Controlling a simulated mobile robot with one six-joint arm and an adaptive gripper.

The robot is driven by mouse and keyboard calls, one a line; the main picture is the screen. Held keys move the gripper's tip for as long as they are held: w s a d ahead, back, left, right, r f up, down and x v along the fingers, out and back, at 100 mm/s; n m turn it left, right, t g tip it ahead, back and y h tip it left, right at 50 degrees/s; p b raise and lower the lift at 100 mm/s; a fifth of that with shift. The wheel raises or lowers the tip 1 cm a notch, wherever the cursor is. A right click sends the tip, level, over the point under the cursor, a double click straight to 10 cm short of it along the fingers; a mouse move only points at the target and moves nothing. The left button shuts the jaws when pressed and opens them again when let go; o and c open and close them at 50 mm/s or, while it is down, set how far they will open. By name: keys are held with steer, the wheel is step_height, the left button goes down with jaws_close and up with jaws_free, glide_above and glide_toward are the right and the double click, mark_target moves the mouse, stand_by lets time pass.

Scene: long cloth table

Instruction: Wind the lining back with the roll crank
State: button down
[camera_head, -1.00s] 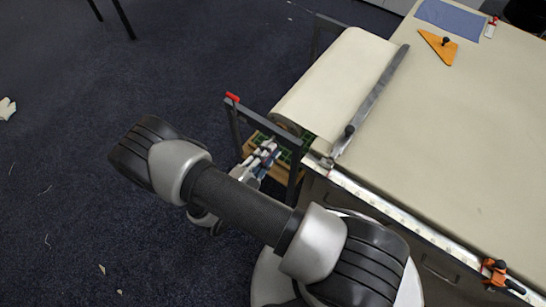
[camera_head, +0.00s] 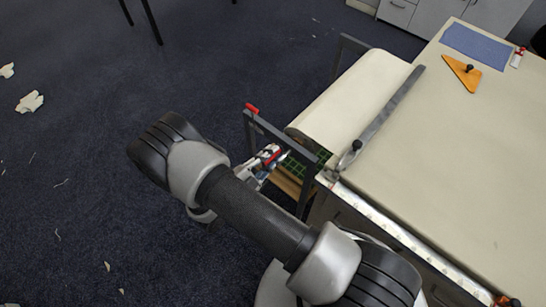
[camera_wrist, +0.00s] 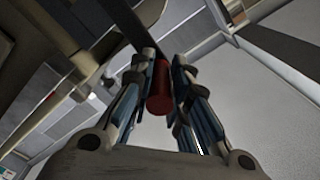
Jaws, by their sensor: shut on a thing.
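The cream lining roll (camera_head: 350,100) lies in a dark metal frame (camera_head: 285,138) at the table's left end, its cloth running onto the table. My gripper (camera_head: 266,160) is at the near side of this frame, below its top bar. In the wrist view my gripper (camera_wrist: 164,60) is shut on the red crank handle (camera_wrist: 160,90), which sits between both fingers. A bit of the red handle (camera_head: 274,153) shows in the head view. The rest of the crank is mostly hidden by my gripper and the frame.
A long metal bar (camera_head: 385,118) with a dark knob lies across the cloth beside the roll. A red-tipped part (camera_head: 252,108) tops the frame's left corner. An orange triangle (camera_head: 462,73) and blue cloth (camera_head: 478,45) lie farther back. Scraps (camera_head: 30,102) lie on open floor.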

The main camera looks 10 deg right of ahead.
steer(key=shift+w+a+r, duration=0.25)
steer(key=shift+w, duration=0.05)
steer(key=c, duration=1.7)
jaws_free()
steer(key=shift+o, duration=1.1)
steer(key=shift+s+d+f, duration=0.1)
steer(key=shift+s+f, duration=0.05)
steer(key=v, duration=1.2)
